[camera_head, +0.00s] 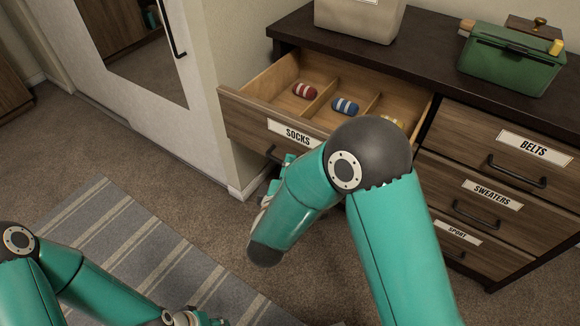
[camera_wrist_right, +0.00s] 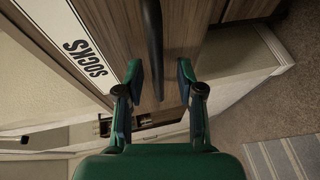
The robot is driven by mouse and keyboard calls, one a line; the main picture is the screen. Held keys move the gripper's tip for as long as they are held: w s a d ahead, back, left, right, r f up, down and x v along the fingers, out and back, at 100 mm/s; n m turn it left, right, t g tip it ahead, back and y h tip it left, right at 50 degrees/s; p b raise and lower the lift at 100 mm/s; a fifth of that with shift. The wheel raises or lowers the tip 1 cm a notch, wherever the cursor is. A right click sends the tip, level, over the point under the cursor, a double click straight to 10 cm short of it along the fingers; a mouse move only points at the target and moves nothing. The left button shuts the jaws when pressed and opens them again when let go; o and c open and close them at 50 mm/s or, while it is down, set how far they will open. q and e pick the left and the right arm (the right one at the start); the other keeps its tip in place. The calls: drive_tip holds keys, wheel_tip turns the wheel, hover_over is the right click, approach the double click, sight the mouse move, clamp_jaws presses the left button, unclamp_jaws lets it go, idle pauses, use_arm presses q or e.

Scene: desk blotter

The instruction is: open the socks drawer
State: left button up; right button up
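The socks drawer (camera_head: 255,113), a wooden drawer with a "SOCKS" label, is pulled out of the dresser at the top left. Its dividers show, with a red sock roll (camera_head: 304,90), a blue one (camera_head: 345,106) and a partly hidden yellow one (camera_head: 392,121) inside. My right gripper (camera_wrist_right: 159,75) is open at the drawer front in the wrist view, with the dark handle (camera_wrist_right: 153,40) between its spread fingers; I cannot tell whether they touch it. In the head view my right arm largely hides that gripper. My left gripper (camera_head: 195,318) is at the bottom edge, partly cut off.
Belts (camera_head: 535,175), sweaters (camera_head: 505,215) and sport (camera_head: 468,250) drawers are shut at the right. A green box (camera_head: 510,65) and a beige bin (camera_head: 358,18) stand on the dresser top. A white door is at the left; a striped rug (camera_head: 130,245) lies on the carpet.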

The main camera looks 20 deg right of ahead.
drive_tip(key=v, duration=1)
drive_tip(key=shift+s, duration=0.45)
drive_tip(key=shift+a, duration=0.15)
wheel_tip(320, 180, down, 16)
drive_tip(key=d+m+g+y, duration=0.2)
drive_tip(key=m+g+y, duration=0.3)
drive_tip(key=m+y, duration=0.1)
drive_tip(key=s+d+f+m+g+y, duration=0.1)
drive_tip(key=s+f+m+g+y, duration=0.55)
drive_tip(key=s+f, duration=0.7)
wheel_tip(320, 180, up, 28)
drive_tip(key=m+g+h+p, duration=0.1)
drive_tip(key=g+p, duration=0.1)
drive_tip(key=p, duration=2.4)
drive_tip(key=shift+s, duration=0.5)
